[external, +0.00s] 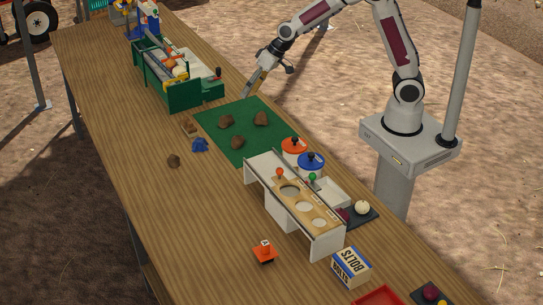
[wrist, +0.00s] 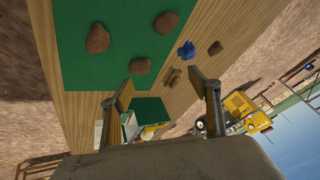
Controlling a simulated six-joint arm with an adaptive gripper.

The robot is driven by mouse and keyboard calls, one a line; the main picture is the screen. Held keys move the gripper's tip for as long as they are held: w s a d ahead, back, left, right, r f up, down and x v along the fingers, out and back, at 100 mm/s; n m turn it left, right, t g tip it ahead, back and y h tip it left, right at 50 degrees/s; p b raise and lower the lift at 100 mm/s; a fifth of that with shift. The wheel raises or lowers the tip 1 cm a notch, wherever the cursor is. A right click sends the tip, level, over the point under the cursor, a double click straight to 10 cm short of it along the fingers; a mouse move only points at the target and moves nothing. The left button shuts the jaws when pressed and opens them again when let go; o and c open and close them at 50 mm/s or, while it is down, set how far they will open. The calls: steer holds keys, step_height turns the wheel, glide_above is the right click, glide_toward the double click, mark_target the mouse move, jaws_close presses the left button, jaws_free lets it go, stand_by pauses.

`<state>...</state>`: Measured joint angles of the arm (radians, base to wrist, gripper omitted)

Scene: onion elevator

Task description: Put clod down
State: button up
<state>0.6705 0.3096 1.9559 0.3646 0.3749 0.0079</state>
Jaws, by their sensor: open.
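Brown clods lie on the green mat: one at the right (external: 261,118), one at the left (external: 224,121) and one nearer the front (external: 237,142). They also show in the wrist view (wrist: 98,38). Another brown lump (external: 173,160) lies on the bare wood left of the mat; it shows in the wrist view too (wrist: 215,48). My gripper (external: 248,93) is above the mat's far end, near the green machine. In the wrist view its two fingers (wrist: 160,88) are spread apart with nothing held between them.
The green machine (external: 182,95) with onions on it stands beyond the mat (external: 209,119). A blue crumpled thing (external: 200,146) and a small brown piece (external: 190,127) lie left of the mat. A white sorting rack (external: 280,212) stands in front. The table's left side is clear.

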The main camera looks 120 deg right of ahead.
steer(key=s+a+r+n+y, duration=0.1)
steer(key=s+a+r+n, duration=0.15)
steer(key=a, duration=0.45)
steer(key=s+a+r+n, duration=0.1)
steer(key=s+a+r, duration=0.1)
steer(key=a+r, duration=0.35)
steer(key=s+a+r+n+y, duration=0.1)
steer(key=s+a+r+n, duration=0.1)
steer(key=a, duration=0.6)
steer(key=s+a+n, duration=0.2)
steer(key=s+a, duration=0.4)
steer(key=s, duration=0.3)
steer(key=s+a+n, duration=0.3)
steer(key=s+a, duration=0.3)
steer(key=s, duration=0.3)
steer(key=shift+a+r+n+y, duration=0.15)
steer(key=shift+r+n+y, duration=0.15)
steer(key=shift+r+n, duration=0.1)
